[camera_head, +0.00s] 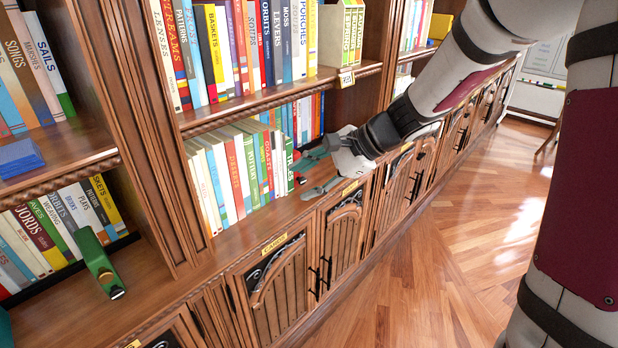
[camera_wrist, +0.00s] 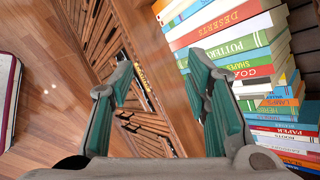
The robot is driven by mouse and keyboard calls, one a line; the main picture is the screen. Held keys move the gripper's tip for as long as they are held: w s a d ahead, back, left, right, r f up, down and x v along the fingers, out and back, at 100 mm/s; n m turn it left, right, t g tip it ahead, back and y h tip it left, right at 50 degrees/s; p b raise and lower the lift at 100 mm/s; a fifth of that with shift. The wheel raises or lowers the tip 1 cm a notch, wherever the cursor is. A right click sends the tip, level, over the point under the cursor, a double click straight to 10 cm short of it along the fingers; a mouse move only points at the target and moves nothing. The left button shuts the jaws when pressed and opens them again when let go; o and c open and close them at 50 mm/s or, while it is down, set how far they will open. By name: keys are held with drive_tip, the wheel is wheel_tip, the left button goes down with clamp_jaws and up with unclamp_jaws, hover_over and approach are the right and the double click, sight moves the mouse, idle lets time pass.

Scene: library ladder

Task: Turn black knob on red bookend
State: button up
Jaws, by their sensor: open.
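A small red piece, likely the red bookend (camera_head: 300,178), shows at the right end of the lower book row in the head view. My gripper mostly hides it, and I cannot make out its black knob clearly. My gripper (camera_head: 301,182) is open at this end of the row, just above the lower shelf, with its fingers on either side of the red piece in the picture. In the wrist view my gripper (camera_wrist: 161,64) is open and nothing shows held between its teal-padded fingers. The bookend cannot be made out in the wrist view.
A row of books (camera_head: 235,170) stands left of my gripper; it also fills the right of the wrist view (camera_wrist: 230,45). Cabinet doors (camera_head: 275,290) lie below. The wooden floor (camera_head: 450,240) is clear.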

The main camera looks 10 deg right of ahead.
drive_tip(key=m+t+y+b, duration=0.1)
drive_tip(key=m+t+b, duration=0.9)
drive_tip(key=m+b, duration=0.8)
approach(304, 182)
drive_tip(key=w+a+b, duration=0.1)
drive_tip(key=w, duration=0.1)
drive_tip(key=w+a+n+b, duration=0.1)
drive_tip(key=w+a, duration=0.1)
drive_tip(key=w+a+n+b, duration=0.1)
drive_tip(key=w, duration=0.2)
drive_tip(key=shift+a, duration=0.25)
drive_tip(key=shift+b, duration=0.3)
clamp_jaws()
